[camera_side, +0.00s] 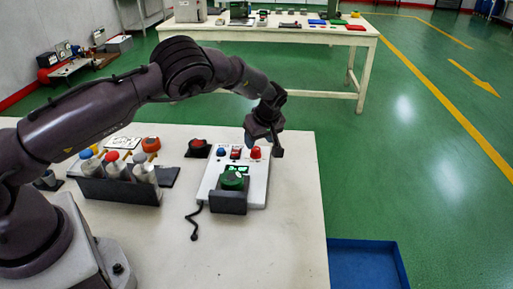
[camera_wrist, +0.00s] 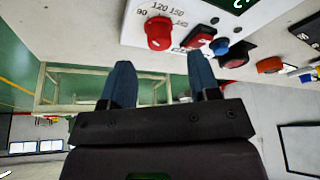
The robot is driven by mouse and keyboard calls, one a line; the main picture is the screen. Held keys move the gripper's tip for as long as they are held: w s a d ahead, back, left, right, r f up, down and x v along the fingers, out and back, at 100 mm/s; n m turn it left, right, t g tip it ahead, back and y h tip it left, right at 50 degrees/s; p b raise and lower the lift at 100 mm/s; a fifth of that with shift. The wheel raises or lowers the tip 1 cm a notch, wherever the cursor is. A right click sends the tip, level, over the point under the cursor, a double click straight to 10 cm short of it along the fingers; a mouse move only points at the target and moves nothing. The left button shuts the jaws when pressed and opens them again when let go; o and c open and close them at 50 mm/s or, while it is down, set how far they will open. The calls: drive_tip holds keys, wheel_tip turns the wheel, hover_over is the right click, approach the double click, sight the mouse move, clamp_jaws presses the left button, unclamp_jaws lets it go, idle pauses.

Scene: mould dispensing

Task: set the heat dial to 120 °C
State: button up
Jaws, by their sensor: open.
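The heat dial is a red knob (camera_side: 255,152) at the back right of a white control box (camera_side: 258,188). In the wrist view the red knob (camera_wrist: 159,33) shows large, with the printed numbers 90, 120 and 150 around it. I cannot make out where its pointer stands. My gripper (camera_side: 275,150) is over the back right of the box, close to the red knob. In the wrist view my gripper (camera_wrist: 160,75) has its two blue fingers apart, with nothing between them. The knob lies beyond the fingertips, and no contact shows.
A blue knob (camera_side: 221,152) and a rocker switch (camera_side: 236,153) sit beside the dial. A green round piece (camera_side: 232,181) stands in a dark holder (camera_side: 228,203) at the front. Capped bottles in a rack (camera_side: 120,191) stand left. The table's right front is clear.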

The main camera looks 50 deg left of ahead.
sight(256, 148)
drive_tip(key=x, duration=0.5)
drive_tip(key=c, duration=0.9)
